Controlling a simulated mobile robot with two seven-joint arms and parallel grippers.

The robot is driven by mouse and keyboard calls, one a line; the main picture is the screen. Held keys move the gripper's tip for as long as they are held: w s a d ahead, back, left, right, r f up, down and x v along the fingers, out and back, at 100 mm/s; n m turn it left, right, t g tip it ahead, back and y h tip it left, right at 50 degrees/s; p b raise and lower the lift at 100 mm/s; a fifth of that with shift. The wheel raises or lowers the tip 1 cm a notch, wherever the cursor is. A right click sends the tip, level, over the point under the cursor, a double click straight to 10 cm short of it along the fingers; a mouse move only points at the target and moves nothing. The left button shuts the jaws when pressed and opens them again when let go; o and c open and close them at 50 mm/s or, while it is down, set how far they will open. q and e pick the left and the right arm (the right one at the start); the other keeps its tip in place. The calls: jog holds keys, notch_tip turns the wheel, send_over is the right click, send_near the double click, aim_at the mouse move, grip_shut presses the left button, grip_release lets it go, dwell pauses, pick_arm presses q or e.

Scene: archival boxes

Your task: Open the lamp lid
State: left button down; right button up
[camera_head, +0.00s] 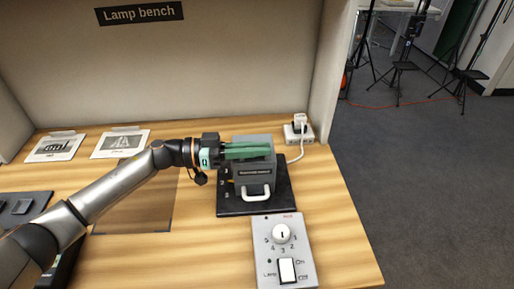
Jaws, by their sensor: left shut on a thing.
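The lamp box (255,172) is a grey box with a dark label and a white handle (255,192) on its front. It stands on a black base plate (232,208) on the wooden bench. My left gripper (248,150) reaches in from the left, with its green fingers across the upper part of the box, just under the grey top. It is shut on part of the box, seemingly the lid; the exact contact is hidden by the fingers. The lid's opening cannot be made out. My right gripper is not in view.
A control panel (265,262) with a dial and rocker switch lies in front of the box. A white plug and socket (299,130) with a cable sit behind right. Two picture cards (120,143) lie at the back left. A side wall bounds the bench on the right.

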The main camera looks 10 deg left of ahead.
aim_at(255, 138)
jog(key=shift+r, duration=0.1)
